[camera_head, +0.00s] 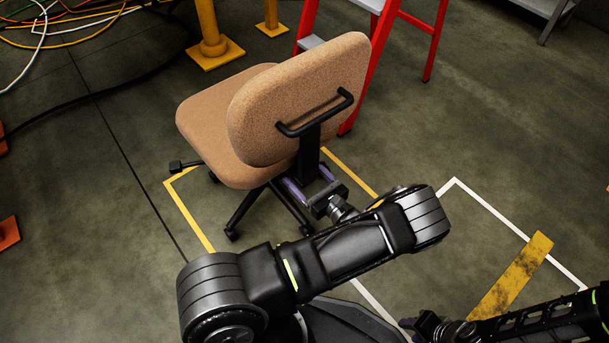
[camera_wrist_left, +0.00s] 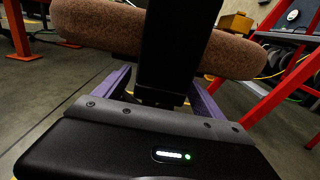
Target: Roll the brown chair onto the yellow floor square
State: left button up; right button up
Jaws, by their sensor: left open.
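The brown chair (camera_head: 300,95) stands upright with its backrest towards me and a black handle on the back. My left gripper (camera_head: 308,184) is low behind the backrest. Its purple fingers are open, one on each side of the chair's black back post (camera_wrist_left: 172,50) in the left wrist view; contact with the post is unclear. My right gripper (camera_head: 432,325) is at the bottom right, away from the chair; its fingers are unclear.
A red stepladder (camera_head: 437,40) stands just behind the chair. A yellow post (camera_head: 212,45) is at the back, left of the ladder. Cables (camera_head: 60,30) lie at the far left. A white floor outline (camera_head: 510,227) and a worn yellow strip (camera_head: 515,275) are at right.

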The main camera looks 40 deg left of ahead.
pick_arm(q)
jog(key=p+v, duration=0.1)
jog(key=v, duration=0.6)
jog(key=shift+d, duration=0.4)
jog(key=shift+s+r+p, duration=0.1)
jog(key=shift+r+p, duration=0.05)
jog(key=shift+p, duration=0.15)
